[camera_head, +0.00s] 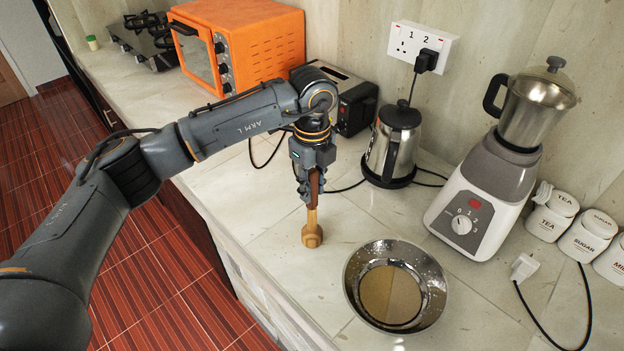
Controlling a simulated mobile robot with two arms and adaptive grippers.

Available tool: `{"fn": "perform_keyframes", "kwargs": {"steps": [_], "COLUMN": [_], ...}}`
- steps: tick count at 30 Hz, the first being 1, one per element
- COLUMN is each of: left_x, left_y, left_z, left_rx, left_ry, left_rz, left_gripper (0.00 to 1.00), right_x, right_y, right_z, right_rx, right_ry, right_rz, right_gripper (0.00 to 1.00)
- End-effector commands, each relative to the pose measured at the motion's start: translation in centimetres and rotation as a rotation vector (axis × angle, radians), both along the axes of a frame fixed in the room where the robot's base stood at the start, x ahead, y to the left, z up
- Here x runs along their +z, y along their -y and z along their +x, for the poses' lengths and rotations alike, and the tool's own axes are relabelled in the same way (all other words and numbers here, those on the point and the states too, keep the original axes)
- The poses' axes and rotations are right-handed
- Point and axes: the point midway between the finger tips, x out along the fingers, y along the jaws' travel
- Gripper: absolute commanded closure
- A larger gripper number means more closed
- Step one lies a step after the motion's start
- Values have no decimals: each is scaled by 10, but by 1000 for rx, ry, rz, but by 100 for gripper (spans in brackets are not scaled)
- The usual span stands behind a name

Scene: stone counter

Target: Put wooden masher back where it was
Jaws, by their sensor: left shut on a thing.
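The wooden masher (312,230) is light brown with a rounded head at its lower end. My left gripper (312,188) is shut on its upper part and points down over the counter. The masher hangs nearly upright, head down, left of a metal bowl (438,290). I cannot tell whether its head touches the counter. The upper end of the masher is partly hidden by the gripper. My right gripper is not in view.
The bowl holds something brownish. A kettle (393,146), a black toaster (355,108), an orange oven (262,45) and a blender (490,200) stand behind. White canisters (588,235) and a loose plug (524,267) are at right. Bare counter (275,240) surrounds the masher.

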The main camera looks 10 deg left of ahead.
Motion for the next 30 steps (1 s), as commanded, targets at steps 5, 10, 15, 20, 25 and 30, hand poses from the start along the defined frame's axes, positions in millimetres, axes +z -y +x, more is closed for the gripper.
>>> {"fn": "perform_keyframes", "kwargs": {"steps": [5,10,15,20,25,30], "left_x": [-2,-5,-5,-5,-2,15], "left_y": [0,0,0,0,0,1], "left_z": [0,0,0,0,0,1], "left_rx": [0,0,0,0,0,0], "left_ry": [0,0,-1,-1,0,4], "left_rz": [0,0,1,1,0,-1], "left_gripper": [100,100,53,53,53,53], "right_x": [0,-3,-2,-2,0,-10], "right_y": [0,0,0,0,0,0], "right_z": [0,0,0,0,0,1], "right_rx": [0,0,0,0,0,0], "right_ry": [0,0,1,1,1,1], "right_rz": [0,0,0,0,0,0], "right_gripper": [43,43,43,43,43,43]}}
